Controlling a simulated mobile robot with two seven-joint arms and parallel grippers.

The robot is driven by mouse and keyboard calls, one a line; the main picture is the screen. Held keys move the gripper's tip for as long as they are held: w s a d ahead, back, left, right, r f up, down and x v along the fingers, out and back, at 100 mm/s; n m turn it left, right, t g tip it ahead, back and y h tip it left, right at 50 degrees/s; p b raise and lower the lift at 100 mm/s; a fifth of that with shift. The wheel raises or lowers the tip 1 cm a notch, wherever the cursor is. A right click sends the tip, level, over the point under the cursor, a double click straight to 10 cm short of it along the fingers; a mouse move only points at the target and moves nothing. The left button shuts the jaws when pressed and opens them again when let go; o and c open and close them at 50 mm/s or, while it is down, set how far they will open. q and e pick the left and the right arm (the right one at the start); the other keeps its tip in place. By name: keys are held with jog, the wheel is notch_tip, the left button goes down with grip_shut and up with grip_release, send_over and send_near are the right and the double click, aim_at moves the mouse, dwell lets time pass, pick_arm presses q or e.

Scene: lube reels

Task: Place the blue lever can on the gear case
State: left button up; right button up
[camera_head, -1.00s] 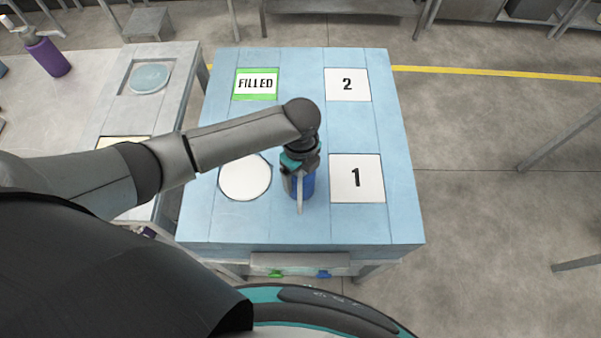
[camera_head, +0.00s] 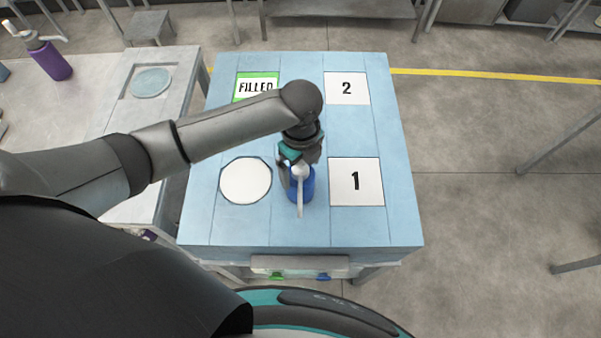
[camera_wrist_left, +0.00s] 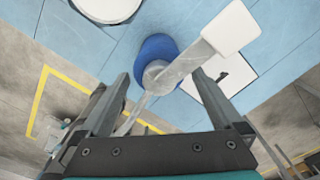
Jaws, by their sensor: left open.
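The blue lever can (camera_head: 307,188), with a pale lever and cap, stands on the light-blue bench top (camera_head: 230,225), between a white round pad and the square marked 1. In the left wrist view the can (camera_wrist_left: 152,47) shows beyond the fingers, its pale lever (camera_wrist_left: 228,30) crossing over it. My left gripper (camera_head: 299,165) is open at the top of the can; in the left wrist view its fingers (camera_wrist_left: 163,88) are spread apart. Whether they touch the can is unclear. I cannot identify a gear case. My right gripper is not in view.
The bench has a round pad (camera_head: 245,181), squares marked 1 (camera_head: 356,181) and 2 (camera_head: 347,88), and a green FILLED plate (camera_head: 257,75). A purple lever can (camera_head: 50,61) stands on the grey side table (camera_head: 180,80). Open floor lies right of the bench.

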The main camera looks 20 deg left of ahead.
pick_arm(q)
notch_tip(320, 180, up, 7)
jog(key=shift+f+p, duration=0.15)
jog(key=shift+p, duration=0.15)
jog(key=shift+s, duration=0.1)
dwell(0.4)
